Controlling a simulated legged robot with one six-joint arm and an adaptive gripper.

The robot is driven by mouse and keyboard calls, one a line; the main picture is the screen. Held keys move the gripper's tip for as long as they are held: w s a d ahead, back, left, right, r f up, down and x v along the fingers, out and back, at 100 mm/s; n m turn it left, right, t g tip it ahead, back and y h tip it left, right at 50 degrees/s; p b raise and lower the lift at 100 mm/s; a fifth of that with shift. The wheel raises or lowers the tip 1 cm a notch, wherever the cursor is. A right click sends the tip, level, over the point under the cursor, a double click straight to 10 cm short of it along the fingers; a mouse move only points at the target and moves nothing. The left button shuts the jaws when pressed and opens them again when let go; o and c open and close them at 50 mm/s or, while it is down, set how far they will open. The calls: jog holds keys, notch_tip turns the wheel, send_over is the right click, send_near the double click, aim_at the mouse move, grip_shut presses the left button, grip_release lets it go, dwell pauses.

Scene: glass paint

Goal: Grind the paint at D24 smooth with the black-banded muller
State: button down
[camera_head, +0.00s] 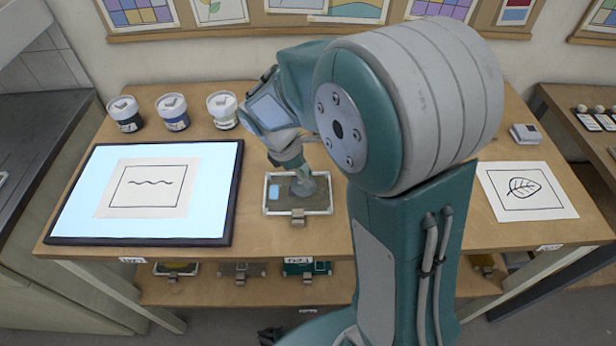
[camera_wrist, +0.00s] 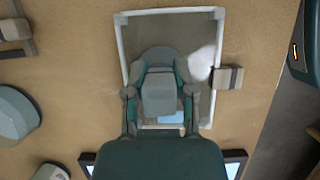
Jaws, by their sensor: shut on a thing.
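A shallow tray with a white rim (camera_head: 266,200) and a dark grey-brown surface lies on the table below my arm. It also fills the middle of the wrist view (camera_wrist: 121,40). A tan clip (camera_head: 297,218) sits on its edge. A light blue patch (camera_head: 274,191) shows inside the tray. My gripper (camera_head: 292,163) points down over the tray, shut on a greyish muller (camera_head: 303,186) whose base appears low at the tray surface. I cannot make out a black band; the fingers (camera_wrist: 160,110) cover much of it. No D24 mark is readable.
A light panel (camera_head: 75,200) with a wavy-line drawing lies left. Several white-lidded jars (camera_head: 173,112) stand behind it. A leaf drawing (camera_head: 524,187) and a small grey-white item (camera_head: 524,134) are right. More trays sit on the lower shelf (camera_head: 210,292). Bare table lies around the tray.

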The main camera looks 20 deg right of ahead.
aim_at(302, 193)
jog(key=shift+w+a+f, duration=0.1)
jog(key=shift+w+a, duration=0.1)
jog(key=shift+a, duration=0.35)
jog(key=shift+w+a, duration=0.2)
jog(key=shift+a, duration=0.35)
jog(key=shift+s+a, duration=0.4)
jog(key=shift+a, duration=0.35)
jog(key=shift+s+d, duration=0.45)
jog(key=shift+s, duration=0.25)
jog(key=shift+s+d, duration=0.2)
jog(key=shift+d, duration=0.3)
jog(key=shift+s+d, duration=0.15)
jog(key=shift+d, duration=0.35)
jog(key=shift+w+d, duration=0.45)
jog(key=shift+d, duration=0.2)
jog(key=shift+w+a, duration=0.3)
jog(key=shift+w, duration=0.45)
jog(key=shift+w+a, duration=0.25)
jog(key=shift+a, duration=0.85)
jog(key=shift+s+a, duration=0.4)
jog(key=shift+a, duration=0.3)
jog(key=shift+s+d, duration=0.4)
jog(key=shift+s, duration=0.3)
jog(key=shift+s+d, duration=0.15)
jog(key=shift+d, duration=0.35)
jog(key=shift+s+d, duration=0.15)
jog(key=shift+d, duration=0.35)
jog(key=shift+w+d, duration=0.4)
jog(key=shift+d, duration=0.3)
